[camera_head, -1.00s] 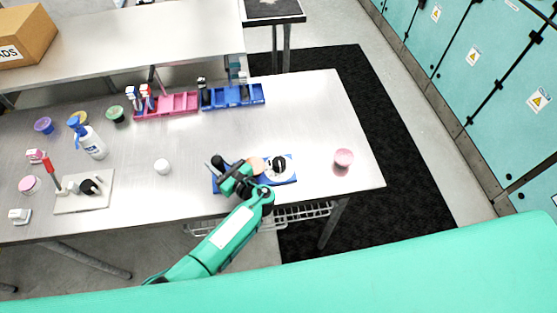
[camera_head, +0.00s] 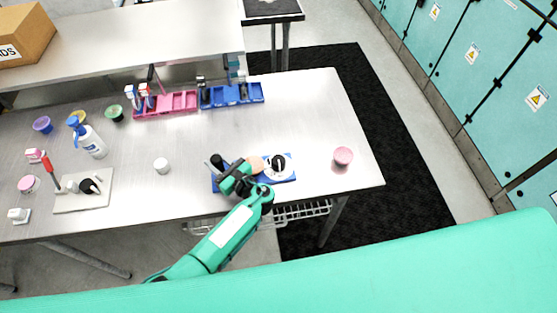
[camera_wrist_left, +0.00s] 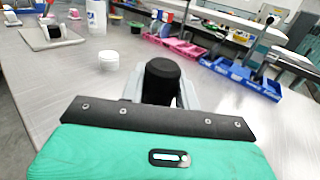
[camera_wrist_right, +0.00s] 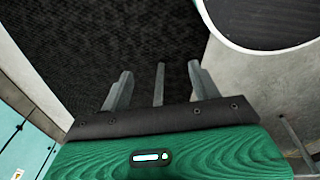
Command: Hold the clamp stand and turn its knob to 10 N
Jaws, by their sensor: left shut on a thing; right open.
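The clamp stand has a blue base (camera_head: 288,180) near the table's front edge in the head view. A white dial with a black knob (camera_head: 279,163) sits on its right part, and a tan round part (camera_head: 256,164) lies beside the dial. My left gripper (camera_head: 228,178) is over the stand's left part. In the left wrist view its fingers are shut around a black cylindrical top (camera_wrist_left: 163,78). The dial's marks are too small to read. My right gripper (camera_wrist_right: 159,78) is open and empty in the right wrist view, above a dark floor mat; the head view does not show it.
A pink cup (camera_head: 343,156) stands right of the stand, a white jar (camera_head: 161,166) to its left. A pale board (camera_head: 70,204) with a red-handled tool, and a spray bottle (camera_head: 92,143), are farther left. Pink (camera_head: 180,103) and blue (camera_head: 246,94) bins stand behind.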

